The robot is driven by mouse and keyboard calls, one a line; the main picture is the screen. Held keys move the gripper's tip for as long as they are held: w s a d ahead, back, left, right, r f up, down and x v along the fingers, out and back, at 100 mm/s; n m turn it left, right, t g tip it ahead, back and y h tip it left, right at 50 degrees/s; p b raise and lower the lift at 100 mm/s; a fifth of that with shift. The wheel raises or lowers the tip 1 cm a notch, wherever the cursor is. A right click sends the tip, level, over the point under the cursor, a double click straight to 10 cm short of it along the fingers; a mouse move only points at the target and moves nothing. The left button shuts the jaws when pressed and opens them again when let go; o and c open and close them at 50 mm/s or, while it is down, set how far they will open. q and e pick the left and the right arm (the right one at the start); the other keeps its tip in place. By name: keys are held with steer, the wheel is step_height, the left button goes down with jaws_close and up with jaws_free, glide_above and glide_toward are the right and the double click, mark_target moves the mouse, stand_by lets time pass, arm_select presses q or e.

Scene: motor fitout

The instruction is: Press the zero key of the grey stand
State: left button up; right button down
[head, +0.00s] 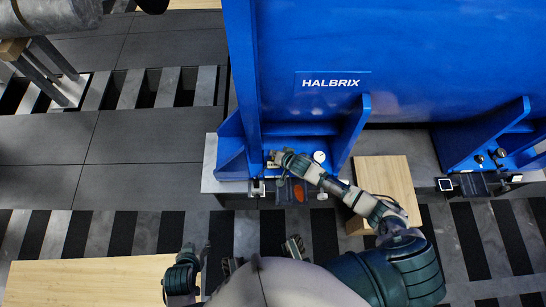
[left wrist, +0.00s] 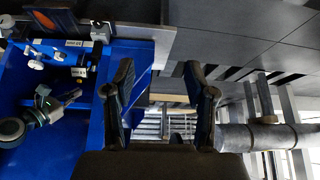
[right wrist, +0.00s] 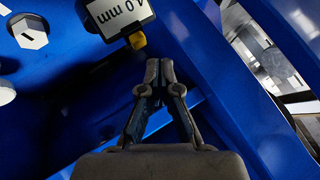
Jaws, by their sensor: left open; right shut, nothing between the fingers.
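My right gripper (head: 275,155) reaches into the left blue bay. In the right wrist view it is shut and empty (right wrist: 158,72), its fingertips just below a yellow piece (right wrist: 137,40) under a white plate marked "4.0 mm" (right wrist: 120,12). I cannot tell whether they touch. My left gripper (head: 196,254) is low in the head view, away from the bay. In the left wrist view it is open and empty (left wrist: 158,85). A dark unit with an orange oval (head: 298,193) sits at the bay's front. I cannot make out the grey stand or its zero key for certain.
The blue HALBRIX panel (head: 420,60) rises behind the bays. A wooden block (head: 388,180) stands right of the left bay. Dark units with small white squares (head: 445,184) sit by the right bay. A wooden surface (head: 85,283) lies at lower left.

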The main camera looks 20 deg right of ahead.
arm_select(q)
steer(key=shift+w+d+r+t, duration=0.1)
steer(key=shift+w+d+t, duration=0.05)
steer(key=shift+w, duration=0.25)
steer(key=shift+w+d+r+t, duration=0.1)
steer(key=shift+w+t, duration=0.05)
steer(key=shift+w, duration=0.2)
arm_select(e)
steer(key=shift+f, duration=0.4)
steer(key=shift+f, duration=0.15)
stand_by(0.5)
steer(key=shift+f, duration=0.2)
arm_select(q)
steer(key=shift+f, duration=0.25)
arm_select(e)
steer(key=shift+f, duration=0.45)
arm_select(q)
steer(key=shift+r, duration=0.1)
stand_by(0.5)
steer(key=shift+w+r+p, duration=0.15)
steer(key=shift+r+p, duration=0.5)
steer(key=shift+r, duration=0.45)
arm_select(e)
steer(key=shift+s+r, duration=0.1)
steer(key=shift+r, duration=0.8)
